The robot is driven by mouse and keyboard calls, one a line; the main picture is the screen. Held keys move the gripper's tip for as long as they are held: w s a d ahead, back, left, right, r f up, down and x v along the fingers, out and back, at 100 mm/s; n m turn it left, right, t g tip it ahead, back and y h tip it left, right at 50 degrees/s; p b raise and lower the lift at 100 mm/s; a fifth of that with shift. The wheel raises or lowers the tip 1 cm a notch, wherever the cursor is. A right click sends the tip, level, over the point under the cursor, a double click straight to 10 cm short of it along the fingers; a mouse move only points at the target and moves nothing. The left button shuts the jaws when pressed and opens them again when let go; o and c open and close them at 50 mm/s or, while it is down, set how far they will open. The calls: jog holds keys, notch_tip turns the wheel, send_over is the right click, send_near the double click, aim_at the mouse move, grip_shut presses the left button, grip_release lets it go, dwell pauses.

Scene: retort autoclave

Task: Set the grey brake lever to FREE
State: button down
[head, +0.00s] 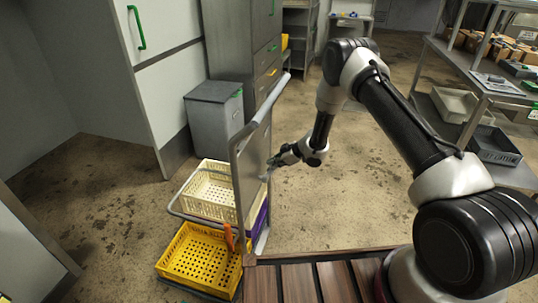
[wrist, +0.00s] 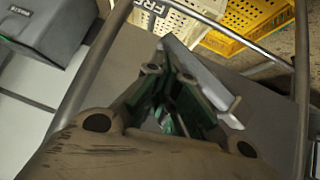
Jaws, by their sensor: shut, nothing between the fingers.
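The grey brake lever (wrist: 200,75) is a pale flat bar running diagonally across the wrist view, against the darker grey panel (wrist: 130,65) of a cart. In the head view my gripper (head: 272,162) is at the right face of the cart's upright panel (head: 250,170). The lever is hard to make out there.
The cart carries a cream basket (head: 210,190), a yellow basket (head: 205,262) and a purple one (head: 257,212). A tubular handle (head: 268,100) frames the panel. A grey bin (head: 213,110) and cabinets stand behind. Shelving (head: 470,75) is at the right; floor between is clear.

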jog(key=shift+f, duration=1.05)
